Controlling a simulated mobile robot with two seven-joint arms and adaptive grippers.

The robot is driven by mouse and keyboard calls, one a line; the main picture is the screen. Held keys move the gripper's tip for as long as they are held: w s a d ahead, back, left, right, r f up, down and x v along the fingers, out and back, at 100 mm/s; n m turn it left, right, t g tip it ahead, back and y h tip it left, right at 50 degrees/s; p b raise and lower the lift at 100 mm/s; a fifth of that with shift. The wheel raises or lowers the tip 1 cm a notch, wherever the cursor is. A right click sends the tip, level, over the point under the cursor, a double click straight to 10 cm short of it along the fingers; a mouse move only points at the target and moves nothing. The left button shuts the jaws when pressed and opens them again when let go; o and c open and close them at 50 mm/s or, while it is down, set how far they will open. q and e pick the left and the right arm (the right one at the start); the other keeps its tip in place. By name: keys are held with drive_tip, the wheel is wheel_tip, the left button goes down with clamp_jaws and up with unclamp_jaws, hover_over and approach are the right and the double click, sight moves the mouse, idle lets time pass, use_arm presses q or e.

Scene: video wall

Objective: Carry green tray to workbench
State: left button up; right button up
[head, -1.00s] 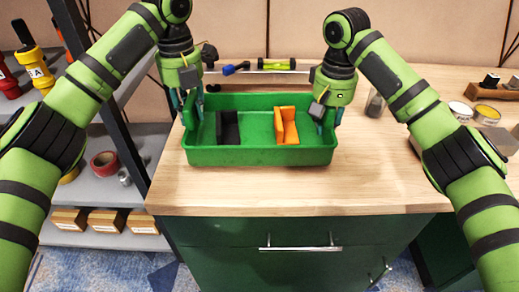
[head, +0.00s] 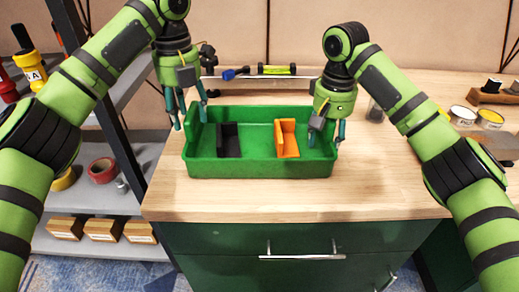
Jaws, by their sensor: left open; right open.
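The green tray (head: 260,170) rests on the wooden top of the workbench (head: 300,198). It holds a black bracket-shaped part (head: 229,143) on the left and an orange one (head: 288,140) on the right. My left gripper (head: 191,122) is open, its fingers above and around the tray's left end, seemingly clear of the rim. My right gripper (head: 325,138) is open at the tray's right end, with one finger over the inside and one outside. Whether its fingers touch the tray wall cannot be told.
A spirit level (head: 277,70) and a blue-handled tool (head: 235,73) lie behind the tray. Tins (head: 489,117) and a wooden block (head: 497,95) stand at the right. A shelf on the left holds red tape (head: 102,170) and small boxes (head: 103,230). The bench front is clear.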

use_arm(q)
wheel_tip(320, 180, up, 9)
drive_tip(key=shift+r, duration=0.2)
use_arm(e)
wheel_tip(320, 180, up, 12)
drive_tip(key=shift+r, duration=0.1)
idle(0.3)
idle(0.4)
